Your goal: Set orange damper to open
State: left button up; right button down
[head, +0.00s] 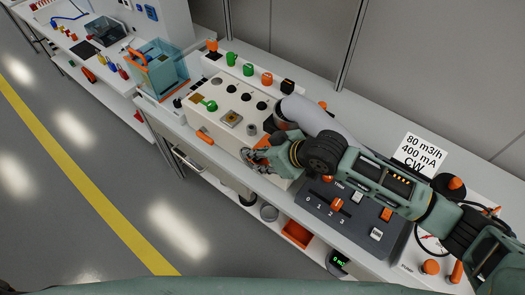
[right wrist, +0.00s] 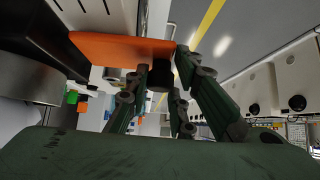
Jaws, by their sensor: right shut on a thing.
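The orange damper handle (right wrist: 115,47) shows in the right wrist view as a flat orange plate, with its near end between my right gripper's fingertips (right wrist: 160,66). In the head view my right gripper (head: 261,156) is at the front right end of the cream control box (head: 222,112), shut on the handle. A little orange shows at the fingers there, but the gripper and arm hide most of the handle and any open or closed marks. A grey round duct part (right wrist: 30,78) is beside the handle in the right wrist view. My left gripper is not in view.
My right arm reaches over a dark panel (head: 376,235) with an orange slider knob (head: 337,204). A white sign (head: 418,153) stands behind it. A teal and orange crate (head: 160,72) is to the left. An orange bin (head: 297,233) is on the lower shelf. The floor in front is clear.

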jog(key=c, duration=2)
grip_release()
jog(key=o, duration=0.3)
jog(key=shift+d+r, duration=0.15)
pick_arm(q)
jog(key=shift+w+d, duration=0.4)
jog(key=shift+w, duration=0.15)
pick_arm(e)
jog(key=v, duration=1.1)
jog(key=shift+s+d+r, duration=0.15)
jog(key=shift+s+r, duration=0.05)
jog(key=shift+s, duration=0.1)
jog(key=shift+f, duration=0.1)
